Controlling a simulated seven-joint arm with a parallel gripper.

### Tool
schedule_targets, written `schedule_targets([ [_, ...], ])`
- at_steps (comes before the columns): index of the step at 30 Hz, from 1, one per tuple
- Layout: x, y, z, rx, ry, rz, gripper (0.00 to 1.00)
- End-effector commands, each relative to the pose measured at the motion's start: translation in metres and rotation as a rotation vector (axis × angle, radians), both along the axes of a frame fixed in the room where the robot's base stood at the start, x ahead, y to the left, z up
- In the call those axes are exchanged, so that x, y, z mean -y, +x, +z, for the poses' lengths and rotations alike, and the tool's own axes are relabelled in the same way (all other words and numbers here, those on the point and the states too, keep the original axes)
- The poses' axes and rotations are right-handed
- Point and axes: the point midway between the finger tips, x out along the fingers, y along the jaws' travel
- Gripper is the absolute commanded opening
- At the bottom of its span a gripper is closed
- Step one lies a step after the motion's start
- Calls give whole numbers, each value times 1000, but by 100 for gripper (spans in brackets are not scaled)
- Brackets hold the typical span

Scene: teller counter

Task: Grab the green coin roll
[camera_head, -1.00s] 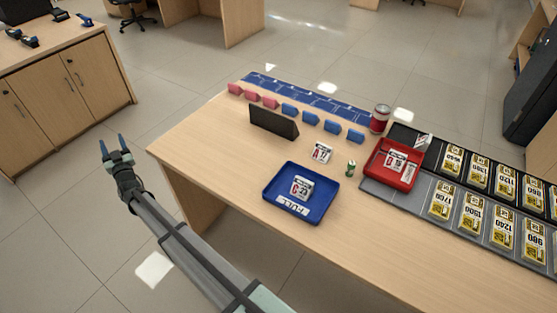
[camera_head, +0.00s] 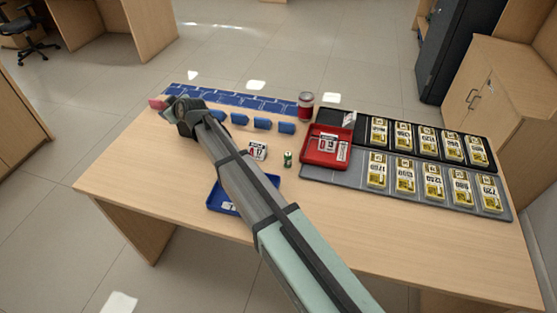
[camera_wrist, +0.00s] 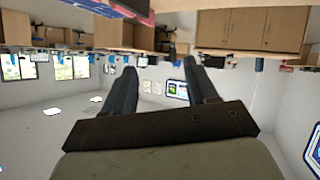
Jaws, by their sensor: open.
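The green coin roll (camera_head: 287,159) is a small green cylinder with a light top, standing upright on the wooden counter left of the red tray. My gripper reaches over the counter's far left part, and its fingertips are hard to make out in the head view. The wrist view shows its two dark fingers (camera_wrist: 160,85) spread apart with nothing between them. My gripper is apart from the roll, to its left and farther back. The wrist view looks across the room and does not show the roll.
The blue tray (camera_head: 273,181) is partly hidden under my arm. A white calendar block (camera_head: 258,151) stands close left of the roll. The counter's front is clear.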

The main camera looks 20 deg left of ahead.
Motion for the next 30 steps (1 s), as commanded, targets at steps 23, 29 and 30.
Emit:
schedule_targets([
  [23, 419, 8, -8, -400, -649, 61, 57],
  [29, 447, -1, -8, -447, -686, 75, 57],
  [30, 448, -2, -10, -451, -688, 76, 57],
])
